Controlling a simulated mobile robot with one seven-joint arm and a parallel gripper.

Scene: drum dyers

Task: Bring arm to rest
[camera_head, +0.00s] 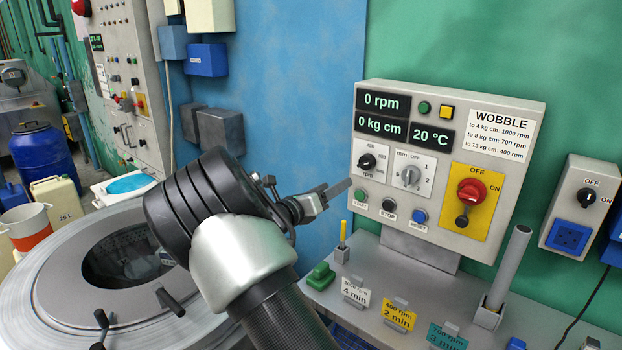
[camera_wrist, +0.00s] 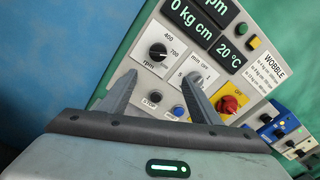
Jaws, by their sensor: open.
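My gripper (camera_head: 326,194) is raised in front of the blue wall, just left of the control panel (camera_head: 450,165). It is open and empty, and it stands apart from the panel in the head view. In the wrist view the two fingers of my gripper (camera_wrist: 160,95) spread wide, with the panel (camera_wrist: 150,70) behind them. The rpm knob (camera_wrist: 158,52) shows between the fingers, and the right finger partly covers the area beside the min/off knob (camera_wrist: 193,80). The red main switch (camera_head: 471,191) sits on a yellow plate at the panel's right.
Below the panel a grey shelf (camera_head: 440,290) holds a green block (camera_head: 320,276), time cards and an upright grey tube (camera_head: 508,268). A round drum machine (camera_head: 55,290) stands at left under my arm. A socket box (camera_head: 580,205) hangs at right. The blue wall (camera_head: 300,80) above my gripper is clear.

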